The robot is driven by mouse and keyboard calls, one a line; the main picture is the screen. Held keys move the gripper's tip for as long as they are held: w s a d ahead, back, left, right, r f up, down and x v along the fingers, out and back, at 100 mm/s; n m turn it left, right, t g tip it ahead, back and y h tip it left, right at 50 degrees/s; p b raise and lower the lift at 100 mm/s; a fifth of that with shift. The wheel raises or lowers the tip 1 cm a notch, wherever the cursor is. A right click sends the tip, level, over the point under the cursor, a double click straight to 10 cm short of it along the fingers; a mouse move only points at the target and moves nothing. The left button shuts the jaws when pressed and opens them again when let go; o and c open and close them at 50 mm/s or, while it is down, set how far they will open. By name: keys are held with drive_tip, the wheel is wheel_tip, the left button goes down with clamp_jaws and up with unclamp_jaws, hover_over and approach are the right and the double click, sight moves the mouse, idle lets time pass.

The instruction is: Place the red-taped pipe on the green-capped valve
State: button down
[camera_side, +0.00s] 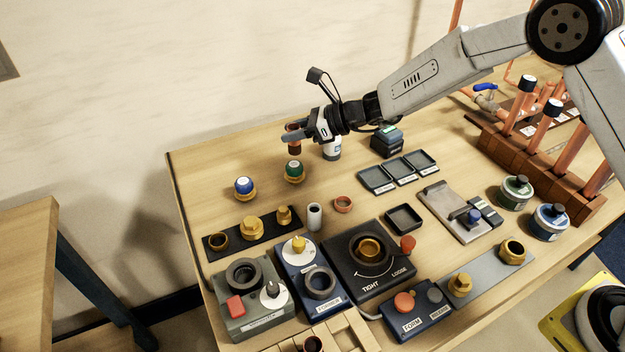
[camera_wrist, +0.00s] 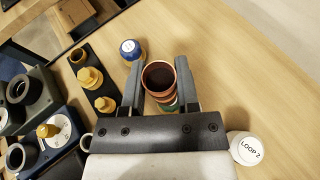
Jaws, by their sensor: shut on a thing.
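My gripper (camera_side: 291,137) is shut on a short copper pipe (camera_side: 294,149), held upright above the table. In the wrist view the pipe's round open end (camera_wrist: 158,75) sits between the two fingers. Red tape is hard to make out; part of the pipe is covered by the fingers. The green-capped valve (camera_side: 294,170) stands on the table on a brass base, below the pipe in the side view with a small gap between. In the wrist view a bit of its green cap (camera_wrist: 170,106) shows behind the pipe, mostly hidden.
A blue-capped valve (camera_side: 244,186) stands to the left. A white bottle (camera_side: 332,150) is close behind the gripper at the right. A dark strip with brass fittings (camera_side: 252,227), a grey cylinder (camera_side: 314,216) and a copper ring (camera_side: 343,204) lie in front. Bare table lies around the valve.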

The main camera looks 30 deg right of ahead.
sight(294, 143)
drive_tip(key=shift+w+f, duration=0.1)
drive_tip(key=shift+w+a+f, duration=0.1)
drive_tip(key=shift+w+f, duration=0.05)
drive_tip(key=shift+f, duration=1.55)
drive_tip(key=shift+f, duration=0.15)
drive_tip(key=shift+c, duration=1.7)
unclamp_jaws()
drive_tip(key=shift+r, duration=0.2)
drive_tip(key=v, duration=1.2)
